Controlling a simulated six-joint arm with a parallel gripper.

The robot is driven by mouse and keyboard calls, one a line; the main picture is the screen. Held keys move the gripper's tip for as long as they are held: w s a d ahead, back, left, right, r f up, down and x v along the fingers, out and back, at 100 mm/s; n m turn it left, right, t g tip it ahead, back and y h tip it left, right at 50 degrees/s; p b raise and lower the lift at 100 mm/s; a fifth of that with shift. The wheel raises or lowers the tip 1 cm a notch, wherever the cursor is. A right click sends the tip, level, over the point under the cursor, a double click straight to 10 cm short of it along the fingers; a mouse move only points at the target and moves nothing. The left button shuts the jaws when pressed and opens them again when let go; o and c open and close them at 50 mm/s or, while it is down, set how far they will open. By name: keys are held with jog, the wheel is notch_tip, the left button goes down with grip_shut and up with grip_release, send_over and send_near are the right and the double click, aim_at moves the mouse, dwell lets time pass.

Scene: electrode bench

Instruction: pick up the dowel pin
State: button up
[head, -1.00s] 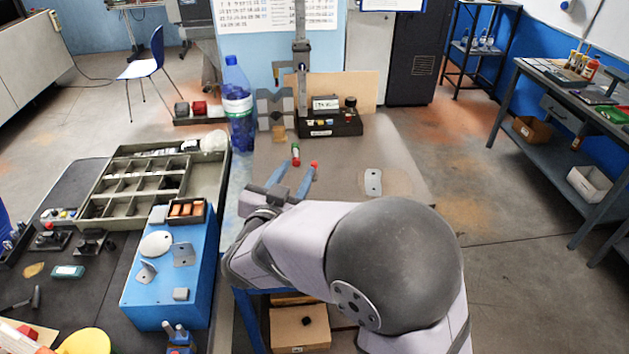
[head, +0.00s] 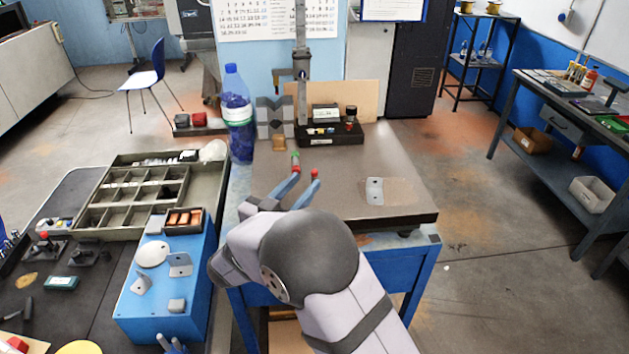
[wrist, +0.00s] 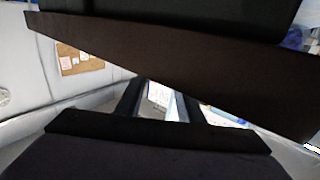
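I cannot make out the dowel pin for certain in either view. My gripper (head: 304,180) is low over the grey bench top (head: 390,150), with its two blue fingers pointing away from me. The fingers stand apart, with nothing visible between them. A green and red piece (head: 295,160) shows at the left fingertip and a red piece (head: 315,174) at the right one. I cannot tell whether these belong to the fingers or lie beyond them. In the wrist view the dark fingers (wrist: 158,105) are also apart, and dark shapes cover much of the picture.
A blue bottle (head: 238,112) and a small tan block (head: 279,143) stand behind my gripper. A black holder (head: 330,134) is at the back. A metal plate (head: 375,190) lies right. A compartment tray (head: 148,220) and blue box (head: 190,275) are left.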

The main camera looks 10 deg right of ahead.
aim_at(313, 177)
jog(key=shift+w+d+r+p, duration=0.2)
jog(key=shift+w+d+p, duration=0.15)
jog(key=shift+d+p, duration=0.1)
jog(key=p+x, duration=0.1)
jog(key=x, duration=0.2)
jog(key=shift+s+d+p, duration=0.1)
jog(key=shift+d+p, duration=0.15)
jog(key=shift+p, duration=0.05)
jog(key=shift+w+d+f, duration=0.15)
jog(key=shift+w+d, duration=0.05)
jog(key=shift+w, duration=0.25)
grip_shut()
